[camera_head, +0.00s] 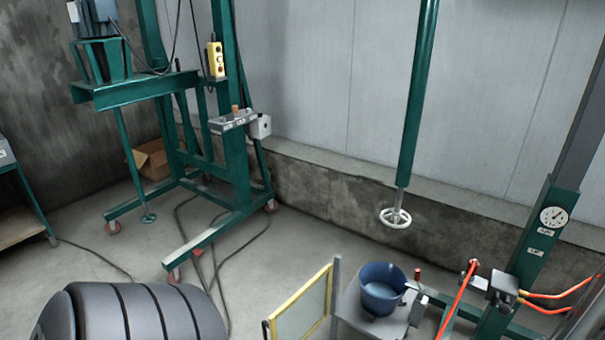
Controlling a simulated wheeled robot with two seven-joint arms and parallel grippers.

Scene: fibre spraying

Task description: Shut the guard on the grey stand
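The guard (301,309) is a clear panel in a yellow frame at the bottom middle of the head view. It stands upright beside a grey post and angles out to the left, away from the stand's top, so it looks open. A small dark handle (266,329) shows at its left edge. The grey stand (350,304) is right of the guard and carries a blue bucket (381,289). The lower parts of guard and stand are cut off by the picture's edge. Neither of my grippers is in view.
A green pole with a white handwheel (395,218) hangs above and behind the stand. A green column with a gauge (553,217) and orange hoses stands right. A grey ribbed cylinder (135,316) is bottom left. Cables cross the floor towards a wheeled green frame (236,165).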

